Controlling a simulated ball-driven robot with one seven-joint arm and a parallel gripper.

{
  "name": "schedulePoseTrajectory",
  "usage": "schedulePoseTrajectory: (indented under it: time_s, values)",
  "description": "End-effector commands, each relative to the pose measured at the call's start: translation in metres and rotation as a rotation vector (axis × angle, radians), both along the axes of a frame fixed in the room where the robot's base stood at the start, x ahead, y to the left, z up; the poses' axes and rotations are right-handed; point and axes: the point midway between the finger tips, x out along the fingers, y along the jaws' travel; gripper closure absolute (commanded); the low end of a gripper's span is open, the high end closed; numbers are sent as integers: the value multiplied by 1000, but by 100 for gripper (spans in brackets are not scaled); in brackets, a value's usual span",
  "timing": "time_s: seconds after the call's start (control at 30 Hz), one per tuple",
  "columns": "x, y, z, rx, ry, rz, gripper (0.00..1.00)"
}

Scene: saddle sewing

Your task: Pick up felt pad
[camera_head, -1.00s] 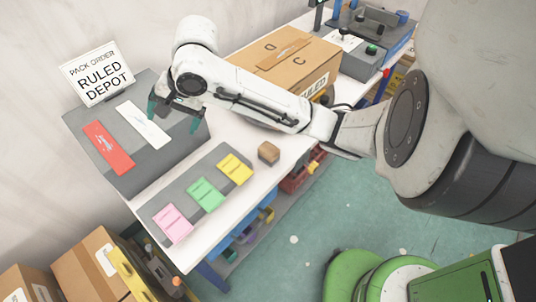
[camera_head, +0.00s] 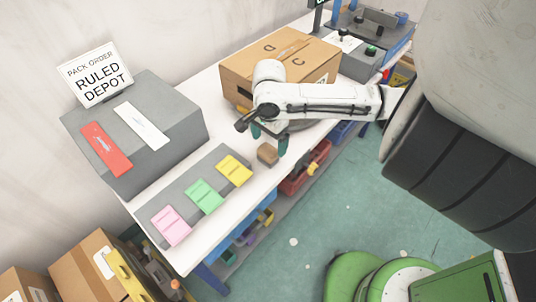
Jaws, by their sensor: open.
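A small brown block (camera_head: 267,154) lies on the white table near its front edge; it may be the felt pad, but I cannot tell for certain. My gripper (camera_head: 270,139) is open with its teal fingers pointing down, at the block's far side in the picture. One finger appears just behind the block and the other to its right. I cannot tell the gripper's height above the table, and it holds nothing that I can see.
A grey mat (camera_head: 193,178) holds pink (camera_head: 170,226), green (camera_head: 204,196) and yellow (camera_head: 234,170) pieces left of the block. A grey stand (camera_head: 165,107) bears a red card (camera_head: 106,149), a white card (camera_head: 141,126) and a sign (camera_head: 94,75). A cardboard box (camera_head: 290,62) stands behind my gripper.

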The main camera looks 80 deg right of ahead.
Motion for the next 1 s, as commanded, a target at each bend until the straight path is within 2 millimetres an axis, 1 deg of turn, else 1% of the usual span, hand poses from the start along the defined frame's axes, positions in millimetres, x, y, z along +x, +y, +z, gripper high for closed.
schedulePoseTrajectory:
  time_s: [0.07, 0.3, 0.4, 0.5, 0.7, 1.0]
  values:
    - [1, 0, -5, -1, 1, 1, 6]
    - [3, 1, -39, -1, 2, 2, 6]
    - [3, 1, -49, 0, 1, 2, 6]
    - [3, 1, -52, -1, -1, 2, 6]
    - [3, 1, -52, -1, -1, 2, 7]
    - [3, 1, -52, -1, -1, 2, 36]
